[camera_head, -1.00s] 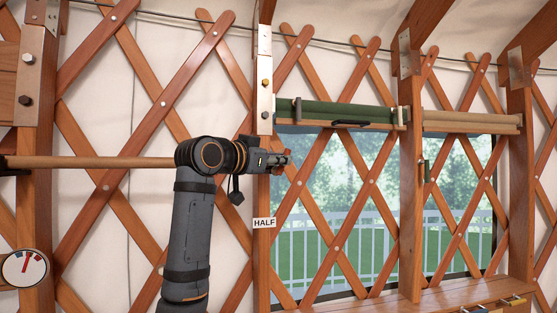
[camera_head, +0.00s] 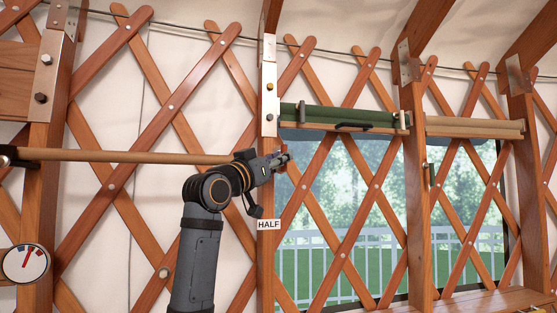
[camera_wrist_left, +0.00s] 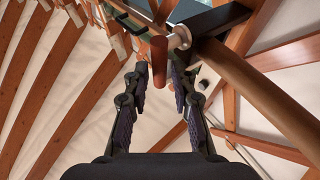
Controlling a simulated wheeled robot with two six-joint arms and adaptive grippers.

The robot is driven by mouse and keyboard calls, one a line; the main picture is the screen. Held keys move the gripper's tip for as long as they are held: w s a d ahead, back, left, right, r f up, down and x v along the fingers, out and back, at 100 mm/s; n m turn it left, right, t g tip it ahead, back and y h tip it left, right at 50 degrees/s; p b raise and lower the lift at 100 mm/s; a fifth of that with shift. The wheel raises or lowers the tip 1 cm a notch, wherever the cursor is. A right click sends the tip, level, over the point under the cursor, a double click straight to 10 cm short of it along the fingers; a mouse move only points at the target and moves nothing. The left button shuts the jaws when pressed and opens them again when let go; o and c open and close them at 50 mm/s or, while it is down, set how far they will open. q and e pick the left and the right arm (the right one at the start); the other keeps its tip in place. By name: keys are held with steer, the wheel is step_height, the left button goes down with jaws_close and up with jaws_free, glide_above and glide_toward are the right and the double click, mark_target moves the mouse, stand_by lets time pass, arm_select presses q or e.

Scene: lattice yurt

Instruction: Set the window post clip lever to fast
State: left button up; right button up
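My left gripper (camera_head: 286,157) is at this post above the label, tilted up to the right. In the left wrist view, a red-brown lever handle (camera_wrist_left: 159,62) on a pale metal pivot (camera_wrist_left: 180,38) lies between the fingertips of my left gripper (camera_wrist_left: 158,75). The fingers look open, with narrow gaps beside the handle; contact is unclear. In the head view the gripper mostly hides the lever. My right gripper is out of view.
A long wooden pole (camera_head: 120,156) runs behind my left arm to the left post. A round gauge (camera_head: 25,263) is at lower left. A green rolled blind (camera_head: 335,118) sits above the window, and a dark fitting (camera_head: 432,174) is on the middle post. Wooden lattice backs everything.

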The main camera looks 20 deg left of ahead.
arm_select(q)
steer(key=v, duration=1.2)
